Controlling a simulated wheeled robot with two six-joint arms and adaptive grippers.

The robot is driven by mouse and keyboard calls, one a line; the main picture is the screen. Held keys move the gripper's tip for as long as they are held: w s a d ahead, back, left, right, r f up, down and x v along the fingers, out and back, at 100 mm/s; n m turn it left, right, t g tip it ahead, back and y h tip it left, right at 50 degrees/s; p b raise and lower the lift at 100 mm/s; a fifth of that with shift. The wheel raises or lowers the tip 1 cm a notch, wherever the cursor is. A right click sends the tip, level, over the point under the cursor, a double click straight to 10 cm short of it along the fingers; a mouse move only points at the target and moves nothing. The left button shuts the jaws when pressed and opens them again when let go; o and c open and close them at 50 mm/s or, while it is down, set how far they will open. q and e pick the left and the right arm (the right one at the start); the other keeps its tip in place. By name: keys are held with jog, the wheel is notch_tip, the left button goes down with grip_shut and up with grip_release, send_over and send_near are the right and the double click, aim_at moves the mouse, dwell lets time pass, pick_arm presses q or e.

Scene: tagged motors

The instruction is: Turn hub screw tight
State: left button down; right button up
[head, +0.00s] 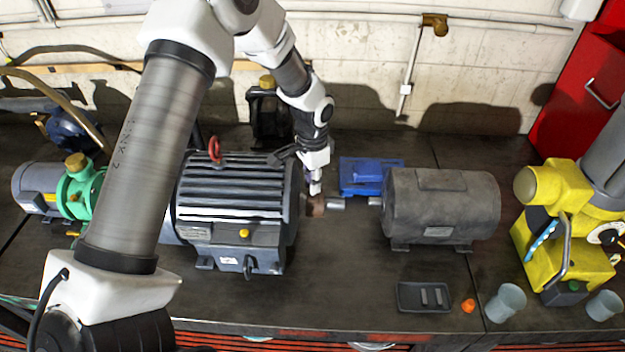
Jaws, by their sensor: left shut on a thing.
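The hub (316,205) is a small rusty brown piece on the shaft between the dark ribbed motor (235,210) and the grey motor (440,208). My left gripper (315,180) points down right above the hub. It is shut on a thin small tool whose lower end reaches the top of the hub. The tool is mostly hidden by the fingers. The hub screw is too small to make out, and I cannot tell whether the tool sits in it. My right gripper is not in view.
A blue block (365,176) stands behind the shaft. A black tray (424,308) with two grey bars, an orange piece (468,305) and two cups (505,303) lie in front. A yellow machine (560,240) stands right, a green pump (78,190) left. The bench front centre is clear.

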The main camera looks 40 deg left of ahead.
pick_arm(q)
jog(key=shift+r, duration=0.15)
dwell(0.4)
jog(key=c, duration=1.4)
grip_release()
jog(key=shift+s, duration=0.15)
notch_tip(320, 180, up, 12)
jog(key=shift+d+r, duration=0.1)
